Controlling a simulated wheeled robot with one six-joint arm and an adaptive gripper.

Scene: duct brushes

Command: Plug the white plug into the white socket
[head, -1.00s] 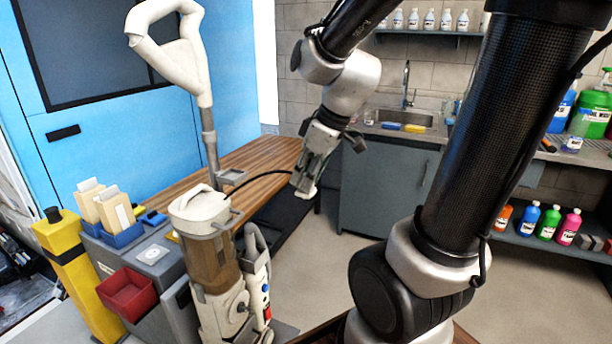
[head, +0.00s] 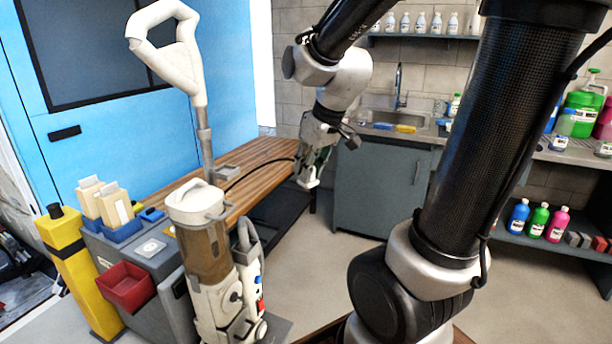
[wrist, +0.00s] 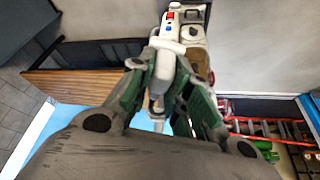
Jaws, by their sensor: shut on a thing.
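My gripper (head: 314,166) is shut on the white plug (head: 308,183), which points downward from the fingers, in the air past the end of the wooden bench. In the wrist view the green-padded fingers (wrist: 163,82) close around the white plug (wrist: 165,62). A black cable (head: 258,168) runs from near the white upright vacuum (head: 196,205) to the gripper. A white square plate with a round face, which looks like the white socket (head: 150,248), lies on top of the grey cabinet at left, well apart from the plug.
The vacuum's tall handle (head: 168,48) stands between the gripper and the cabinet (head: 165,275). Blue bins with cartons (head: 116,208), a red bin (head: 125,290) and a yellow post (head: 72,258) crowd the cabinet. The wooden bench (head: 245,165) is mostly clear.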

